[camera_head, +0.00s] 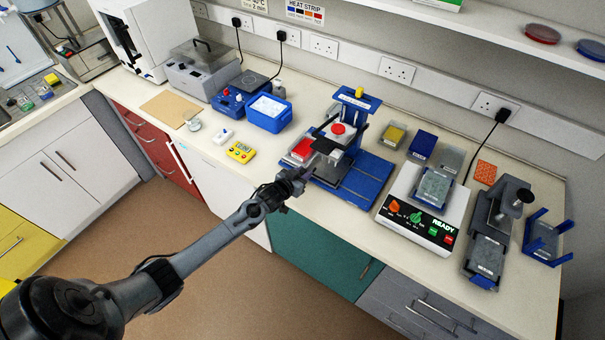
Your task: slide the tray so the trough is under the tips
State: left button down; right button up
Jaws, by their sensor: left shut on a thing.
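A blue pipetting stand (372,185) stands on the bench in the middle of the head view. Its raised head carries a round red disc (338,129); the tips below the head cannot be made out. A tray with dark and grey parts sits low on the stand under and beside the head. A red block, which looks like the trough (302,148), is at the tray's left end, left of the head. My left gripper (306,174) is at the tray's near side, shut on the tray; its fingertips are small and partly hidden. My right gripper is not in view.
A white device marked READY (422,218) stands right of the stand. A blue tub (269,112) and a yellow timer (241,152) are to the left. A dark press-like device (495,225) is at the far right. Bare bench lies left of the stand.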

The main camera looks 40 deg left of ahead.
pick_arm(q)
jog(key=d, duration=0.4)
jog(key=w+d, duration=0.1)
jog(key=d, duration=0.3)
jog(key=d+p, duration=0.1)
jog(key=d, duration=0.3)
jog(key=shift+w+d, duration=0.25)
jog(key=shift+w, duration=0.15)
jog(key=shift+d, duration=0.1)
jog(key=c, duration=1.2)
grip_release()
jog(key=shift+d, duration=0.1)
jog(key=shift+o, duration=1.2)
jog(key=shift+d, duration=0.1)
jog(key=v, duration=1)
jog(key=shift+s+p, duration=0.35)
jog(key=shift+p, duration=0.05)
jog(key=shift+r, duration=0.1)
